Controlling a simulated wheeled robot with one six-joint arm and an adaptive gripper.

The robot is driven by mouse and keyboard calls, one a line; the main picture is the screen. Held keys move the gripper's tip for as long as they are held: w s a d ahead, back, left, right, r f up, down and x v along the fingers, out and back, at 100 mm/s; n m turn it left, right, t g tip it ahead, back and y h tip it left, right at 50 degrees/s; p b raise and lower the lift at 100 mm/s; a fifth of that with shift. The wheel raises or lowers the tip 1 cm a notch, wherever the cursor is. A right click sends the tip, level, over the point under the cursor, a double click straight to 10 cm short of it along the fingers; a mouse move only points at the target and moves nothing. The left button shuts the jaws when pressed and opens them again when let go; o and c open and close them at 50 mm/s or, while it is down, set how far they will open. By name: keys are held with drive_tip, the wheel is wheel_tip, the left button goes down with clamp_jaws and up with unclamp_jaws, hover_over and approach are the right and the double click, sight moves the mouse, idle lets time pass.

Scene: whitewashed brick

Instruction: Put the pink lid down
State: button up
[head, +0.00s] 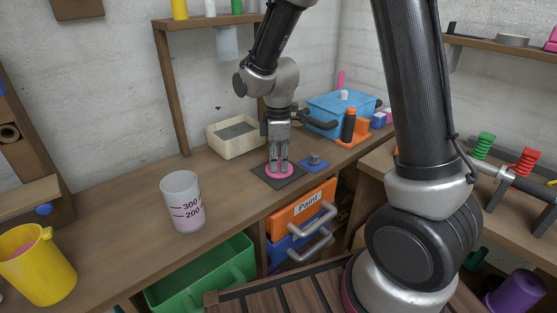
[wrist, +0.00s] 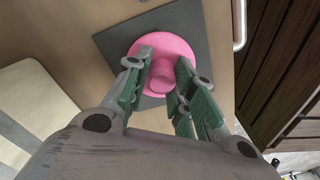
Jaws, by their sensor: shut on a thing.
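The pink lid (head: 287,174) is a round disc with a raised knob, seen from above in the wrist view (wrist: 176,46). My gripper (head: 279,161) points straight down over it, and its green-padded fingers (wrist: 161,76) are shut on the lid's knob. The lid is level over a dark square mat (head: 259,174), at or very near its surface; I cannot tell whether it touches. The mat also shows around the lid in the wrist view (wrist: 112,38). The fingers hide part of the lid.
A cream bin (head: 237,148) stands behind left of the mat, and a small blue base with a knob (head: 314,163) lies right of it. A measuring beaker (head: 182,203) stands front left. The bench's front edge is close.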

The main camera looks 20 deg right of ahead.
drive_tip(key=shift+f, duration=0.15)
drive_tip(key=o, duration=1)
drive_tip(key=shift+c, duration=0.2)
wheel_tip(320, 180, up, 11)
drive_tip(key=s+d+r+m+t, duration=0.2)
drive_tip(key=s+d+r+m, duration=0.5)
drive_tip(key=s+d+r, duration=0.15)
drive_tip(key=s+d+m+t, duration=0.1)
drive_tip(key=s+d+m, duration=0.2)
drive_tip(key=s, duration=0.3)
drive_tip(key=s+d+m+t, duration=0.1)
drive_tip(key=s+d+m, duration=0.2)
drive_tip(key=s+m, duration=0.2)
drive_tip(key=shift+s+d+r, duration=0.3)
drive_tip(key=shift+s, duration=0.5)
